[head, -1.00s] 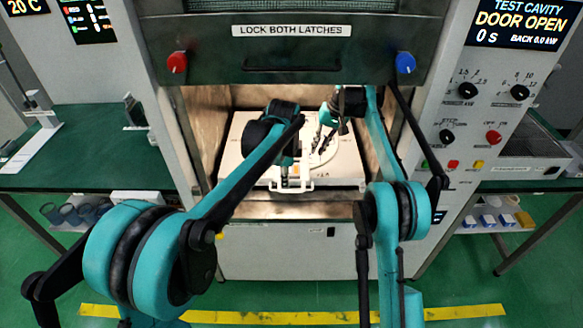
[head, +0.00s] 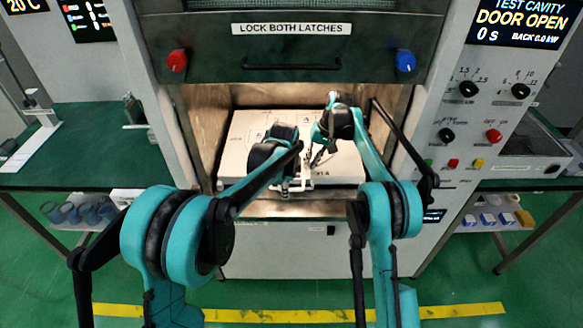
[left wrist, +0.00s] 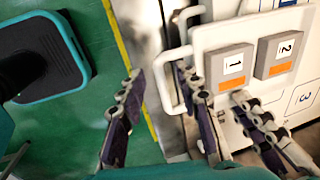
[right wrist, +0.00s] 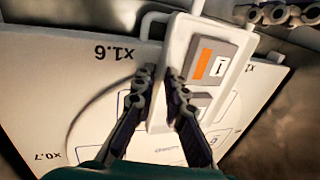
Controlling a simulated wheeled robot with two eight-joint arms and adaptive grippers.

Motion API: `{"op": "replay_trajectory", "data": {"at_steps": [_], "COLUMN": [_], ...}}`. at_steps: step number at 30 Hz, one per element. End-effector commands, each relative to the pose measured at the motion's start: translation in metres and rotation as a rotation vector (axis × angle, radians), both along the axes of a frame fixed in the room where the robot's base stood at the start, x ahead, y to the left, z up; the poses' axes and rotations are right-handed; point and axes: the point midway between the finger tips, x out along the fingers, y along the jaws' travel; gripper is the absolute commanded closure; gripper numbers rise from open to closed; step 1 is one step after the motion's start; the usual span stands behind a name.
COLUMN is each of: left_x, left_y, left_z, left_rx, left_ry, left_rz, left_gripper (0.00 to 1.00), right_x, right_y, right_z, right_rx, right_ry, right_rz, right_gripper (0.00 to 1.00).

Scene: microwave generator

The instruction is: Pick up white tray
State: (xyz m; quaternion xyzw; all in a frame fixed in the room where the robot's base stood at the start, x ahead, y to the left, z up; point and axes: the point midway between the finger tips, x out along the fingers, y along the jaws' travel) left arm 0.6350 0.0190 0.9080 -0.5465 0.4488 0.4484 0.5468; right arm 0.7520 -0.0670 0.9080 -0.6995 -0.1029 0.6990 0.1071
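The white tray (left wrist: 210,35) is inside the open cavity and carries grey blocks numbered 1 (left wrist: 230,68) and 2 (left wrist: 281,52) with orange stripes. Its handle (left wrist: 167,82) sticks out at the left in the left wrist view. My left gripper (left wrist: 158,70) is open, one finger over the floor and the other beside the handle. In the right wrist view, my right gripper (right wrist: 159,70) is partly open with its fingers either side of the left edge of the tray (right wrist: 165,110). I cannot tell whether they touch it. My arms partly hide the tray in the head view.
The tray lies on a larger white marked plate (right wrist: 85,100) in the cavity. The cavity's side walls are close on both sides, and the raised door (head: 290,62) is above. Green benches (head: 95,150) flank the machine.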

Motion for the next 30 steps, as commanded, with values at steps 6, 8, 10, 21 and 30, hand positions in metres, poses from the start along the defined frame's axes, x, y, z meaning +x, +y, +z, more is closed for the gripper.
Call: {"op": "replay_trajectory", "data": {"at_steps": [6,8,10,21,30], "left_x": [0.0,0.0,0.0,0.0,0.0], "left_y": [0.0,0.0,0.0,0.0,0.0], "left_z": [0.0,0.0,0.0,0.012,0.043], "left_rx": [0.0,0.0,0.0,0.0,0.0], "left_ry": [0.0,0.0,0.0,0.0,0.001], "left_rz": [0.0,0.0,0.0,0.0,0.0], "left_gripper": [1.0,1.0,1.0,1.0,1.0], "right_x": [0.0,0.0,0.0,0.0,0.0], "right_y": [0.0,0.0,0.0,0.0,0.0], "right_z": [0.0,0.0,0.0,0.012,0.043], "right_rx": [0.0,0.0,0.0,0.001,0.001], "right_ry": [0.0,0.0,0.0,-0.001,-0.001], "right_rz": [0.0,0.0,0.0,-0.001,-0.001], "right_gripper": [1.0,1.0,1.0,1.0,1.0]}}
